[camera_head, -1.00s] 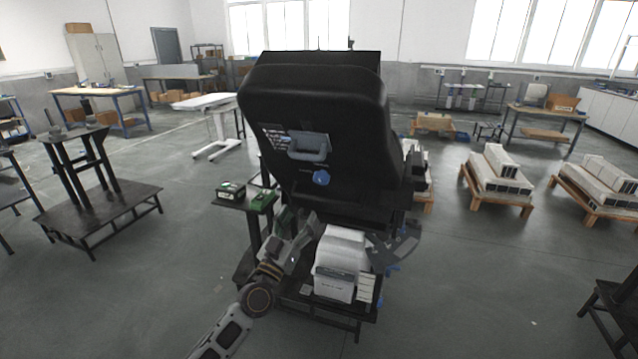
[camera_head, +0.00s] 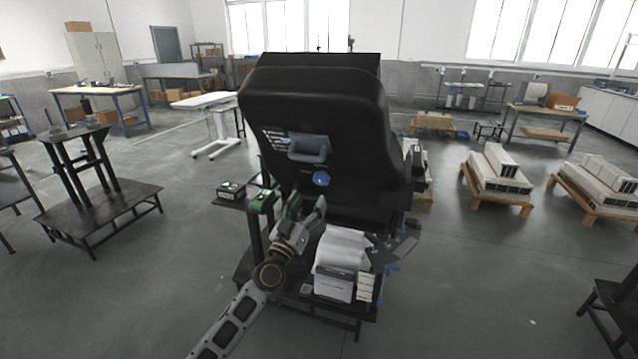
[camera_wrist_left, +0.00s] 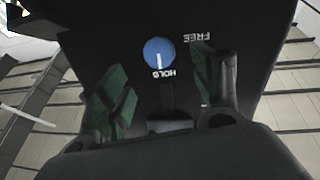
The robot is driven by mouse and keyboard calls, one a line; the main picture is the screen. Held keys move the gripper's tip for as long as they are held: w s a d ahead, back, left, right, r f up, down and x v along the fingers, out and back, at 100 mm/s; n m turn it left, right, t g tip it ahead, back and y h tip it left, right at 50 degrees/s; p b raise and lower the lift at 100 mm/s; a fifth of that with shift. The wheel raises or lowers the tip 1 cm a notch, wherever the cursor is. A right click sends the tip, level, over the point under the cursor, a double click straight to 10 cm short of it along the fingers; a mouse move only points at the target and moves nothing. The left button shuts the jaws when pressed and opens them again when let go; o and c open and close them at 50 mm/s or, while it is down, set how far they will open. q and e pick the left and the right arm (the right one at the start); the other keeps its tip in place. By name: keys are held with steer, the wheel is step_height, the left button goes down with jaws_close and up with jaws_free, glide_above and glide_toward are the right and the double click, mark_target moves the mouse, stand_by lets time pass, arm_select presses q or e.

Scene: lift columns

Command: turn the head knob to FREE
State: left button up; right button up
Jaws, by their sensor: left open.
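The head knob (camera_head: 321,179) is a small round blue knob low on the face of a large black padded unit (camera_head: 345,110). In the left wrist view the knob (camera_wrist_left: 159,52) has a white pointer line aimed at the word HOLD (camera_wrist_left: 165,74). The word FREE (camera_wrist_left: 197,38) stands to its right; both words appear upside down. My left gripper (camera_head: 307,208) is open and empty, below the knob in the head view. In the left wrist view its two green-and-dark fingers (camera_wrist_left: 162,88) are spread on either side below the knob, not touching it. My right gripper is not seen.
A blue-grey handle-like part (camera_head: 308,147) sits just above the knob. A white-topped block (camera_head: 338,262) stands on the dark base below. A small side table with a green box (camera_head: 263,200) is at left. A dark grey panel (camera_head: 395,250) juts out at right.

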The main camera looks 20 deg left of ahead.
mark_target(320, 182)
arm_select(q)
steer(key=shift+x, duration=4.05)
steer(key=c, duration=1)
